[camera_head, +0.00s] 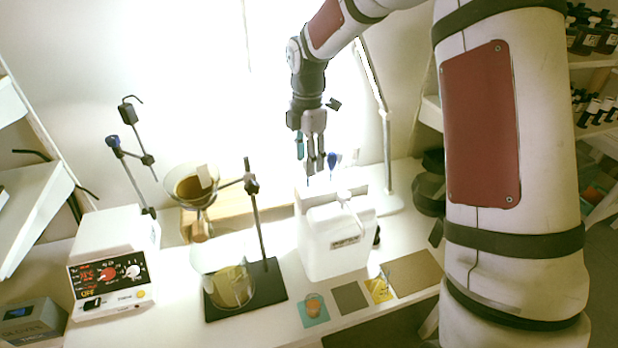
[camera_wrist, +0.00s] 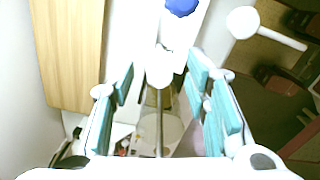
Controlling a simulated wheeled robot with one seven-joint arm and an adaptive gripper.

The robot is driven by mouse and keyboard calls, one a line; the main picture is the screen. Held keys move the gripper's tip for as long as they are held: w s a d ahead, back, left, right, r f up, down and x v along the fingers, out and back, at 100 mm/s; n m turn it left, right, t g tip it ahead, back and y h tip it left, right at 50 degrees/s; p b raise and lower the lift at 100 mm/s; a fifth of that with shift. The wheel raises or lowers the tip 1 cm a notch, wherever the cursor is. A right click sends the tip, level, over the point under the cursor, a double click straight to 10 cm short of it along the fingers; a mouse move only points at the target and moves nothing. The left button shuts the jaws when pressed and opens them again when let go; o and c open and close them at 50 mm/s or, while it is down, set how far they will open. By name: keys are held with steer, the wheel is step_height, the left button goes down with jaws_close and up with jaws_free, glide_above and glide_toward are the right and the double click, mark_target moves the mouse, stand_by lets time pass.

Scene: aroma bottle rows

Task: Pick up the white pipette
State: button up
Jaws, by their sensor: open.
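My gripper (camera_head: 313,170) points down above the left end of a white rack (camera_head: 376,186), behind the white jug. Its teal-padded fingers (camera_wrist: 168,105) stand wide apart in the wrist view, with nothing clamped. A rounded white top (camera_wrist: 160,68), which looks like the white pipette, shows between and beyond the fingertips, apart from both. I cannot pick the white pipette out clearly in the head view. A blue-topped pipette (camera_head: 331,160) stands right of my gripper; a blue top (camera_wrist: 181,7) also shows in the wrist view.
The white jug (camera_head: 335,246) stands in front of the rack. A stand with a funnel (camera_head: 192,186) and a glass beaker (camera_head: 231,286) are to the left. A lamp pole (camera_head: 386,150) rises at the right. A wooden board (camera_wrist: 70,50) lies left of the rack.

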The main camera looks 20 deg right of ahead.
steer(key=shift+f, duration=0.5)
steer(key=c, duration=0.8)
steer(key=shift+o, duration=0.2)
step_height(320, 180, up, 10)
steer(key=shift+r+b, duration=0.1)
steer(key=shift+b, duration=0.7)
